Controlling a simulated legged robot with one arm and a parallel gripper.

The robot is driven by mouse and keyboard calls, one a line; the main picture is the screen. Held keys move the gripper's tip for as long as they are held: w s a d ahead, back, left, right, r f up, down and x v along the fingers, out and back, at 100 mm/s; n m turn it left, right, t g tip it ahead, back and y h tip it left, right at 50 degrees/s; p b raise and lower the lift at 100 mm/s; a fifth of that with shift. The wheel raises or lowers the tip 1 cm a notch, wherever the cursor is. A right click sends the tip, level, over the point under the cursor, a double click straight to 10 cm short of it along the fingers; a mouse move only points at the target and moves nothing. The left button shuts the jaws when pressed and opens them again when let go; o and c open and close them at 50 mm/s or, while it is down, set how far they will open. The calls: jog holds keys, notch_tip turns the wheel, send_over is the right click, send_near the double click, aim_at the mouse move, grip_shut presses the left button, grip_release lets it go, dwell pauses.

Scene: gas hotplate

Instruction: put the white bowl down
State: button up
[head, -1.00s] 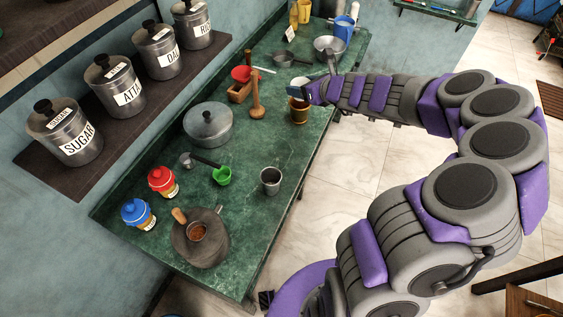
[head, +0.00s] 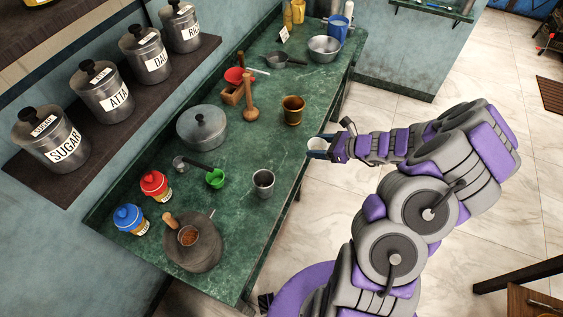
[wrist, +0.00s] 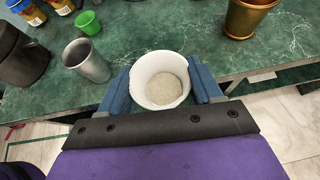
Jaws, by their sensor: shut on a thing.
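The white bowl (wrist: 160,80) is between the two blue fingers of my gripper (wrist: 162,88) in the wrist view, upright, with pale contents or a pale bottom showing inside. In the head view the bowl (head: 317,145) is small at the tip of my gripper (head: 325,148), at the right edge of the green counter (head: 240,255). My gripper is shut on it. The bowl's underside is hidden, so I cannot tell its height over the counter.
A brass cup (head: 292,111) stands behind the bowl. A steel cup (head: 263,184) and a green cup (head: 215,178) stand nearer. A lidded pot (head: 202,127) is to the left. The counter between the brass and steel cups is clear.

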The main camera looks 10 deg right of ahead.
jog(key=s+a+f+n+g, duration=0.1)
jog(key=s+f, duration=0.4)
jog(key=s, duration=0.1)
jog(key=shift+y, duration=0.5)
jog(key=w+a+b, duration=0.1)
jog(key=w+a, duration=0.2)
jog(key=w, duration=0.1)
jog(key=w+a+f+b, duration=0.1)
jog(key=w+a, duration=0.3)
jog(key=w+a+b, duration=0.1)
jog(key=w+a, duration=0.2)
jog(key=w, duration=0.1)
jog(key=shift+a+f+b, duration=0.2)
jog(key=shift+a+b, duration=0.1)
jog(key=shift+a, duration=0.05)
jog(key=f, duration=0.1)
jog(key=f+b, duration=0.1)
jog(key=f, duration=0.1)
jog(key=shift+d+f, duration=0.3)
jog(key=shift+f, duration=0.05)
jog(key=shift+a+r, duration=0.15)
jog(key=shift+a, duration=0.1)
jog(key=o, duration=0.9)
jog(key=shift+o, duration=0.7)
